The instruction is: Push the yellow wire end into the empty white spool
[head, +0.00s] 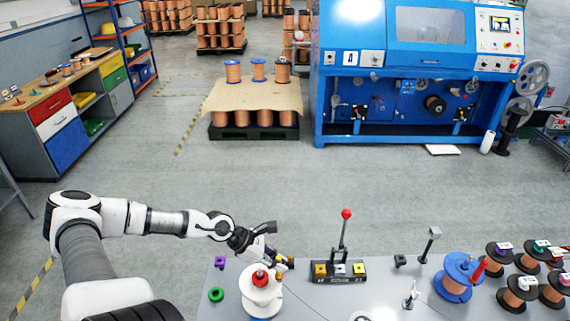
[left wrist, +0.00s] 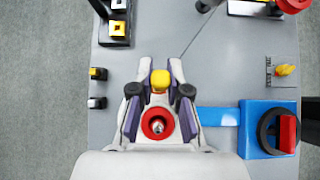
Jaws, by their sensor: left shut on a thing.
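The white spool (head: 258,303) stands upright at the near left of the grey table, with a red hub on top. My left gripper (head: 277,262) is just behind and right of its top in the head view. In the left wrist view, the left gripper (left wrist: 159,88) is shut on the yellow wire end (left wrist: 160,79), which shows between its fingertips. A red ring around a metal tip (left wrist: 158,124) shows below the yellow end there. I cannot tell whether the yellow end touches the spool. My right gripper is in neither view.
A lever tool (head: 345,245) with a red knob stands right of the gripper. A blue spool (head: 453,288) and several copper spools (head: 515,296) stand further right. Purple (head: 220,262) and green (head: 216,295) pieces lie at the left. A blue box (left wrist: 262,149) shows in the wrist view.

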